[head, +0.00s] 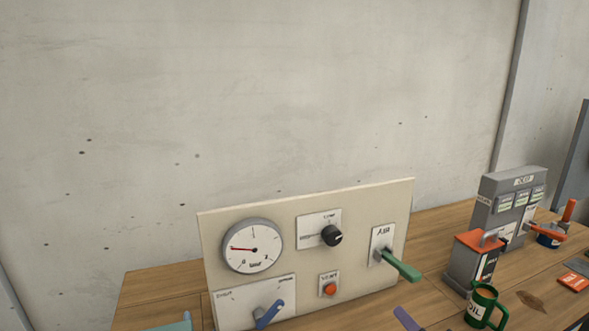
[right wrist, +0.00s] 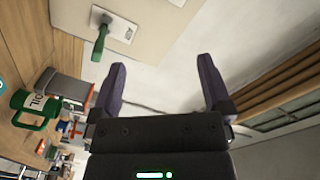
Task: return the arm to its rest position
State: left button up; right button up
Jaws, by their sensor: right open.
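My right gripper (right wrist: 160,63) is open in the right wrist view, its two purple fingers apart with nothing between them. In the head view only a purple finger piece of it (head: 406,319) shows at the bottom edge, in front of the panel's lower right. The panel board (head: 355,207) stands on the bench. The green lever (head: 402,265) on the panel is apart from the right gripper; it also shows in the right wrist view (right wrist: 100,43).
The panel carries a gauge (head: 253,246), a black knob (head: 331,236), a red button (head: 330,289) and a blue lever (head: 268,314). A green mug (head: 481,308) and a grey machine (head: 508,205) stand on the wooden bench (head: 440,220) at right. A teal piece (head: 180,325) shows at bottom left.

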jog(key=s+d+f+n+g+h, duration=0.1)
jog(key=s+f+g+h, duration=0.2)
jog(key=f, duration=0.6)
jog(key=s+d+f+n+g, duration=0.15)
jog(key=s+f, duration=0.35)
jog(key=f, duration=0.5)
jog(key=s+d+f+n+g+h, duration=0.1)
jog(key=s+f+g+h, duration=0.15)
jog(key=f, duration=0.65)
jog(key=s+a+f+n+g, duration=0.2)
jog(key=s+f+g, duration=0.15)
jog(key=s, duration=0.55)
jog(key=s+a+f+n+g, duration=0.1)
jog(key=s+f+n+g, duration=0.1)
jog(key=s+f, duration=0.5)
jog(key=s+a+f+n+g, duration=0.2)
jog(key=s+g, duration=0.1)
jog(key=s, duration=0.8)
pick_arm(q)
notch_tip(320, 180, down, 7)
jog(key=a+b, duration=0.1)
jog(key=b, duration=0.6)
jog(key=shift+w, duration=0.2)
pick_arm(e)
notch_tip(320, 180, down, 7)
jog(key=s, duration=0.2)
jog(key=shift+a+f+g, duration=0.15)
jog(key=shift+a+g, duration=0.05)
jog(key=shift+g, duration=0.15)
